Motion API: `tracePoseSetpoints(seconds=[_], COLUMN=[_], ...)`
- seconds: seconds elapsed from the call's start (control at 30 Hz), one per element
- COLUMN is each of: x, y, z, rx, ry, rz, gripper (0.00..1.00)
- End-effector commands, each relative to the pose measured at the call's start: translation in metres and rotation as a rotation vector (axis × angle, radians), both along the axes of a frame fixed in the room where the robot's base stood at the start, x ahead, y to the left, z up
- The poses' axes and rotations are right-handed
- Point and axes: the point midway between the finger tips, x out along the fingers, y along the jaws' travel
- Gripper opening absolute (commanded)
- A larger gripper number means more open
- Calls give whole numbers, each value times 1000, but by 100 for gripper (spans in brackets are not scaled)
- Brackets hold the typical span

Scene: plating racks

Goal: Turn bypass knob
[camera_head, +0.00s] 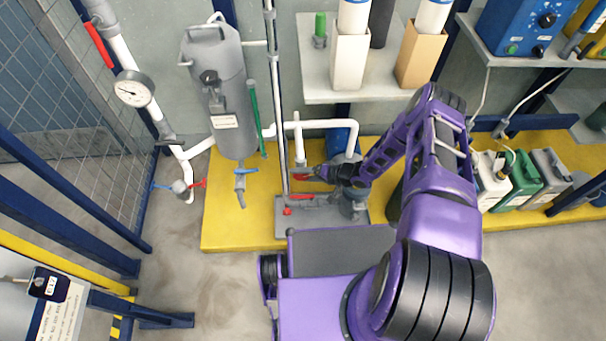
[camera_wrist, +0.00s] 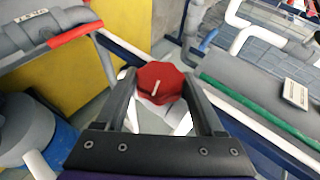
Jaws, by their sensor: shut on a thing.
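The bypass knob is a red lobed knob (camera_wrist: 160,80) with a white pointer mark, seen between the two dark fingers in the wrist view. In the head view it shows as a small red patch (camera_head: 300,173) low on the white pipework. My gripper (camera_head: 312,174) reaches it from the right and is shut on it. In the wrist view the fingers of my gripper (camera_wrist: 159,92) flank the knob on both sides. The knob's mark leans slightly in the wrist view. The stem behind the knob is mostly hidden.
A red-handled valve (camera_head: 300,197) sits just below on the grey pump base. A grey tank (camera_head: 232,105) and a pressure gauge (camera_head: 133,89) stand to the left. A shelf (camera_head: 360,88) with filter housings hangs above. Green hose (camera_wrist: 232,98) runs right of the fingers.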

Motion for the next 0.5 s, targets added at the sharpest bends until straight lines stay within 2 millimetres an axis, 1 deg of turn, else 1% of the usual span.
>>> tracePoseSetpoints(seconds=[0.2, 0.5], x=[0, 0], y=[0, 1], z=[-1, -1], rx=[97, 145], ry=[0, 0], rz=[2, 3], gripper=[15, 15])
